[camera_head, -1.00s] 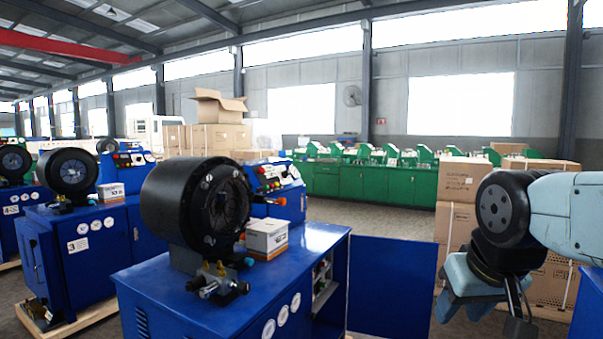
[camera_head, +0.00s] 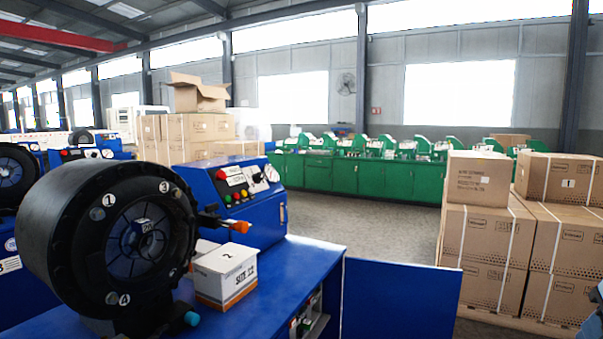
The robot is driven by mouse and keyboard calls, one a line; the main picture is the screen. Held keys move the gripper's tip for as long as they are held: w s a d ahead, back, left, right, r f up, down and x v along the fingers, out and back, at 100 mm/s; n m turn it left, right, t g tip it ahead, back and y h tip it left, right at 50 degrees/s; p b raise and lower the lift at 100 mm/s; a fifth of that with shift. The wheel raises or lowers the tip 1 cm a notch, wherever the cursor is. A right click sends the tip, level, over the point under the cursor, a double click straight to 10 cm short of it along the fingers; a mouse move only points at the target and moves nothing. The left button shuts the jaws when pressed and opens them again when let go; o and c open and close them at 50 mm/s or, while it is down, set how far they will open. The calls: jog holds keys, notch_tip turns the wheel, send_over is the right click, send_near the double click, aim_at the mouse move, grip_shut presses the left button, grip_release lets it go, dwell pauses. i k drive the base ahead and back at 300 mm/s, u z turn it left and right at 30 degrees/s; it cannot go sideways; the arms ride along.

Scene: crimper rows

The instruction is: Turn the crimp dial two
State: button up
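A large black crimping head (camera_head: 62,215) fills the left of the view, on a blue crimper bench (camera_head: 262,305). Small round number marks, 1, 3 and 4 among them, sit around its ring face. Behind it to the right is a sloped blue control panel (camera_head: 250,207) with red, yellow and green buttons and white labels. A small dark knob (camera_head: 258,179) shows near the panel's upper right; its setting is too small to read. I cannot tell which part is dial two. My gripper is out of view; only a sliver of my arm shows at the lower right corner.
A small white box (camera_head: 224,285) stands on the bench right of the head. An orange-tipped lever (camera_head: 236,226) sticks out above it. Stacked cartons (camera_head: 480,238) stand at right, green machines (camera_head: 340,178) at back. Another crimper (camera_head: 15,175) is at far left. Grey floor lies between.

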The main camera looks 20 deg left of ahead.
aim_at(258, 178)
jog(key=u, duration=0.3)
jog(key=i, duration=1.2)
jog(key=u, duration=0.75)
